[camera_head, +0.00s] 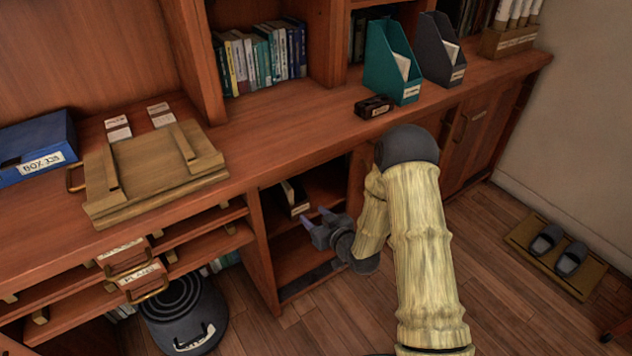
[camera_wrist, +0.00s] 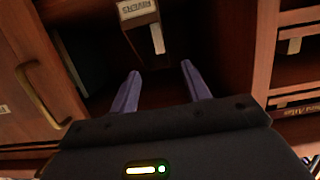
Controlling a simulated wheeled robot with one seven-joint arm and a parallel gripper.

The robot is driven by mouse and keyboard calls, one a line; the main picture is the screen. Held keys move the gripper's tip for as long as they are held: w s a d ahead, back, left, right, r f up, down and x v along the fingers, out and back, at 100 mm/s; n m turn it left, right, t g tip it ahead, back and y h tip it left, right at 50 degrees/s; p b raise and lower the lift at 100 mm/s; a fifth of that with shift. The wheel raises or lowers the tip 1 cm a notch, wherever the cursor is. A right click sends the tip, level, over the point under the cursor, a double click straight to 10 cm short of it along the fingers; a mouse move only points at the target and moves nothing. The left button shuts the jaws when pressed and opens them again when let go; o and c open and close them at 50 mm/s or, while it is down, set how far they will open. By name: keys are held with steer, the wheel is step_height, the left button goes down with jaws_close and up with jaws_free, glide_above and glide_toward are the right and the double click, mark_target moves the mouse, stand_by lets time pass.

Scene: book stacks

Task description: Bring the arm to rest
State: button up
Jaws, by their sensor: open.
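My gripper (camera_head: 316,220) is at the front of an open cubby (camera_head: 300,258) in the wooden cabinet, below the countertop. Its two purple fingers are spread apart with nothing between them, and they also show in the wrist view (camera_wrist: 162,92). My arm reaches down to it from the right, bent at a high elbow. A dark box file with a pale label (camera_head: 293,197) stands inside the cubby, ahead of the fingers and apart from them. In the wrist view the box file (camera_wrist: 138,14) shows at the top, its label partly cut off.
Cubby walls stand close on both sides of my gripper. Pulled-out drawers (camera_head: 140,280) and a dark round bin (camera_head: 185,315) are to the left. A wooden tray (camera_head: 150,175), a blue box (camera_head: 38,145) and a teal file holder (camera_head: 392,62) stand on the countertop. Slippers (camera_head: 560,252) lie on the right floor.

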steer(key=shift+d, duration=0.1)
steer(key=s+d+r+m+g+h, duration=0.35)
steer(key=s+d+r+h, duration=0.25)
steer(key=d+r, duration=0.3)
steer(key=s+d+r+m+g+h, duration=0.1)
steer(key=s+d+r+m+g, duration=0.15)
steer(key=s, duration=0.65)
steer(key=s+d+r+m+g+h, duration=0.1)
steer(key=s+d+r+g, duration=0.25)
steer(key=s, duration=0.45)
steer(key=w+r+p+v, duration=0.1)
steer(key=w+p+v, duration=0.2)
steer(key=p+v, duration=1.2)
steer(key=w+a+r+p+v, duration=0.1)
steer(key=w+p+v, duration=0.3)
steer(key=p+v, duration=1.2)
steer(key=shift+d+r+p, duration=0.2)
steer(key=shift+p, duration=0.85)
steer(key=shift+w+g, duration=0.2)
steer(key=shift+g, duration=0.05)
